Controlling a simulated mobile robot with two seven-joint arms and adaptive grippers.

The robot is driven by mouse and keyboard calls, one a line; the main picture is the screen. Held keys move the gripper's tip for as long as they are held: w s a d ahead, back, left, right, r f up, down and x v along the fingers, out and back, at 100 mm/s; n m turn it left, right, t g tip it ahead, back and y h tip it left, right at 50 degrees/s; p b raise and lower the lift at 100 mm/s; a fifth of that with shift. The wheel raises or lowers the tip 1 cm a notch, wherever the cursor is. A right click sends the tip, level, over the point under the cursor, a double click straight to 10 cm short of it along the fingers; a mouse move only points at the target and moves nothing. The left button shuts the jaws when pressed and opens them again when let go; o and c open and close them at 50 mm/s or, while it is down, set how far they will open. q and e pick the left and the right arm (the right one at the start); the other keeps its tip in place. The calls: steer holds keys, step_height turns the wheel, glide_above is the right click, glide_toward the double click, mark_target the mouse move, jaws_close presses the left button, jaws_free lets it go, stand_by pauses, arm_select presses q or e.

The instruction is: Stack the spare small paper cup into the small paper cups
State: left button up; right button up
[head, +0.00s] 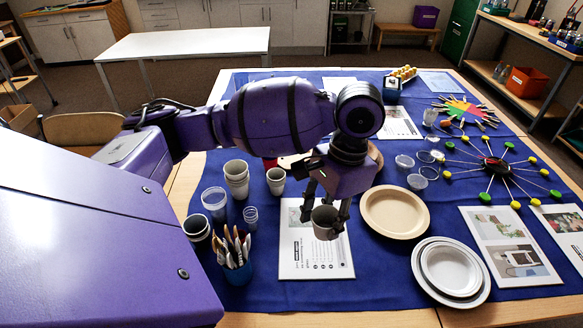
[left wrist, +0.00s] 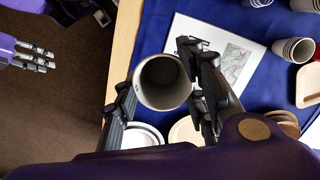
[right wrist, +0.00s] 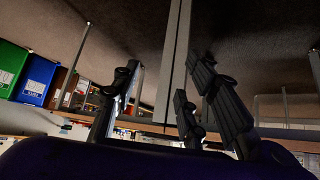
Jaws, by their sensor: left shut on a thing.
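The spare small paper cup (head: 325,224) is pale grey and hangs between the fingers of my left gripper (head: 326,212), above the printed sheet. In the left wrist view the cup (left wrist: 163,84) shows its open mouth, with the fingers of my left gripper (left wrist: 160,95) shut on it. The small paper cups (head: 276,182) stand upright on the blue cloth, left of the held cup and farther back. They also show at the right of the left wrist view (left wrist: 293,50). My right gripper (right wrist: 165,90) is open and empty in its wrist view, pointing at floor and table legs.
A taller paper cup stack (head: 236,180), clear cups (head: 214,202) and a cutlery holder (head: 238,268) stand to the left. A tan plate (head: 395,213) and white plates (head: 450,270) lie to the right. A printed sheet (head: 305,262) lies under the held cup.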

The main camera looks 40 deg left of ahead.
arm_select(q)
steer(key=w+a+f+m+t+y+b, duration=0.1)
steer(key=a+f+m+b, duration=0.2)
steer(key=a+m, duration=0.35)
steer(key=w+a+f+m+b, duration=0.2)
steer(key=a+f+m, duration=0.1)
steer(key=a+m, duration=0.4)
steer(key=w+a+r+m+t+h+b, duration=0.1)
steer(key=a+r+m+b, duration=0.15)
steer(key=a+m, duration=0.5)
steer(key=w+a+r+m+t+b, duration=0.1)
steer(key=a+r+m+b, duration=0.1)
steer(key=a+m+b, duration=0.4)
steer(key=m+b, duration=0.2)
steer(key=b, duration=0.1)
glide_toward(275, 175)
steer(key=f, duration=0.2)
steer(key=shift+s+d+f+h+b, duration=0.1)
steer(key=shift+d+f+h+b, duration=0.2)
steer(key=shift+d+f+b, duration=0.1)
steer(key=shift+r, duration=0.1)
arm_select(e)
steer(key=s+f+g, duration=0.1)
steer(key=s+f, duration=0.3)
steer(key=f, duration=1.2)
steer(key=shift+s+d+f, duration=0.15)
steer(key=shift+d+f, duration=0.1)
steer(key=shift+f, duration=0.05)
steer(key=shift+r, duration=0.1)
